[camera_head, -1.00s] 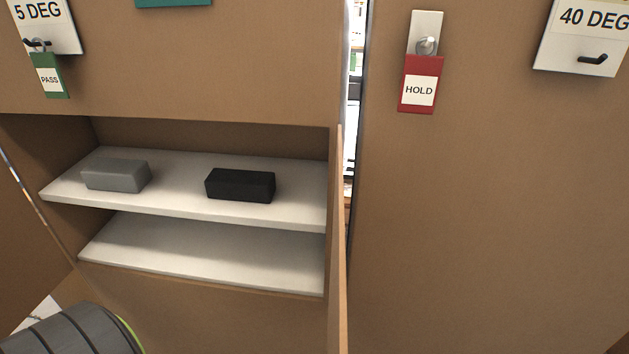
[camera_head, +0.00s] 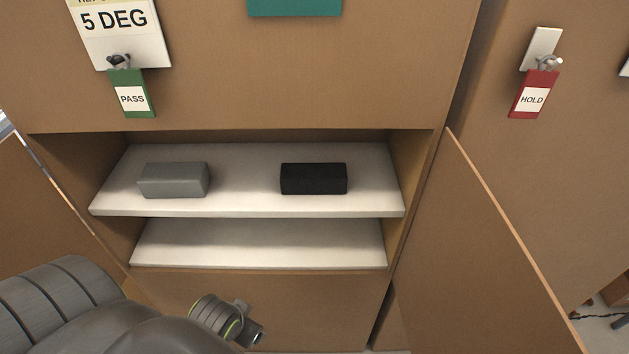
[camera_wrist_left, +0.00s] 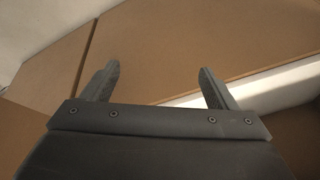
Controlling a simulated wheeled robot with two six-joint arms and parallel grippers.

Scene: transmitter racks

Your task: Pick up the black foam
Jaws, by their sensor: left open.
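The black foam (camera_head: 314,179) is a small dark block lying on the right part of the upper white shelf (camera_head: 240,206) in the head view. A grey block (camera_head: 173,180) of similar size lies to its left on the same shelf. In the left wrist view my left gripper (camera_wrist_left: 159,84) is open, with nothing between its fingers; a brown panel and a white shelf edge (camera_wrist_left: 275,85) show beyond it. In the head view my left arm is at the lower left, below the shelves and apart from the foam. The left fingertips are not clear there.
A lower white shelf (camera_head: 260,243) is empty. An open brown door (camera_head: 480,250) stands to the right of the compartment. A green PASS tag (camera_head: 131,95) hangs above left, and a red HOLD tag (camera_head: 533,95) hangs at the upper right.

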